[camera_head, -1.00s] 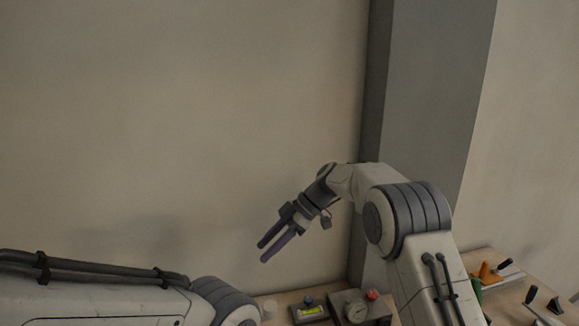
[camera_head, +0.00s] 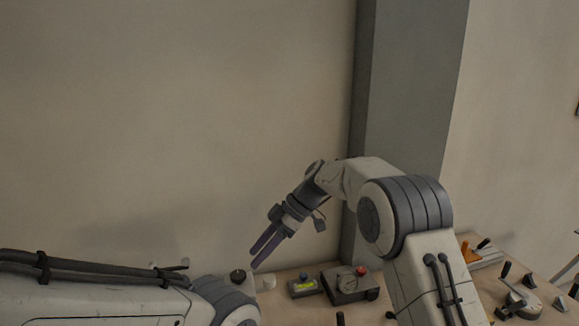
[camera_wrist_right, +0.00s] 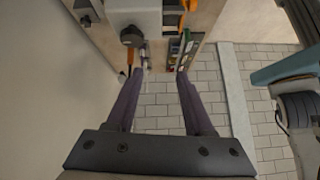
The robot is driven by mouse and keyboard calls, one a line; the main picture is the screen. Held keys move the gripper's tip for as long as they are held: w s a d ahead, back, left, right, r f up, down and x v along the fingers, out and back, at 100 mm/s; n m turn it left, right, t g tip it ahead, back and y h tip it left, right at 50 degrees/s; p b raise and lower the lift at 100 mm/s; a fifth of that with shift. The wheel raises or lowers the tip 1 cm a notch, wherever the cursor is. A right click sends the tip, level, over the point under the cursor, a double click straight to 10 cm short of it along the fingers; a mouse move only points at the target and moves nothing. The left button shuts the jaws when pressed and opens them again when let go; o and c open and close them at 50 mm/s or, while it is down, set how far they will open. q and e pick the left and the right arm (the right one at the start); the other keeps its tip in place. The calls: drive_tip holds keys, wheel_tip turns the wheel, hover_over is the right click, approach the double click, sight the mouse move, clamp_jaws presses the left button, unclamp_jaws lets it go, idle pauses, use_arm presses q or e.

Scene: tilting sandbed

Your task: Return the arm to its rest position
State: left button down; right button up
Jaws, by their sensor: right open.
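My right gripper (camera_head: 262,246) is open and empty in the head view, its two dark purple fingers pointing down and left in the air in front of the wall, above the back of the bench. In the right wrist view my right gripper (camera_wrist_right: 158,100) shows its two fingers well apart with nothing between them; tiled floor lies beyond. My right arm is raised and bent. My left arm comes in from the lower left of the head view, but its gripper is out of the picture.
On the wooden bench (camera_head: 507,282) stand a small device with a green display (camera_head: 303,286), a grey gauge box with a red knob (camera_head: 351,285) and a crank mechanism (camera_head: 518,300). A grey pillar (camera_head: 410,90) rises behind my right arm. The wall space at upper left is clear.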

drive_tip(key=s+d+f+m+h+b, duration=0.2)
drive_tip(key=s+f+m+b, duration=0.1)
drive_tip(key=s, duration=0.5)
drive_tip(key=s+d+f+m+t+h+b, duration=0.1)
drive_tip(key=s+f+m+h+b, duration=0.15)
drive_tip(key=s, duration=0.65)
drive_tip(key=s+d+f+m+h+b, duration=0.1)
drive_tip(key=s+d+f+m+b, duration=0.2)
drive_tip(key=s, duration=0.5)
use_arm(q)
wheel_tip(320, 180, down, 12)
drive_tip(key=b, duration=0.3)
use_arm(e)
drive_tip(key=s+d+f+m+t+h, duration=0.1)
drive_tip(key=s+d+f+m, duration=0.2)
drive_tip(key=s, duration=0.6)
wheel_tip(320, 180, down, 4)
drive_tip(key=d, duration=0.2)
drive_tip(key=shift+d+r+m, duration=0.15)
drive_tip(key=shift+d+m, duration=0.15)
drive_tip(key=shift+m, duration=0.05)
use_arm(q)
drive_tip(key=shift+s+a+r, duration=0.1)
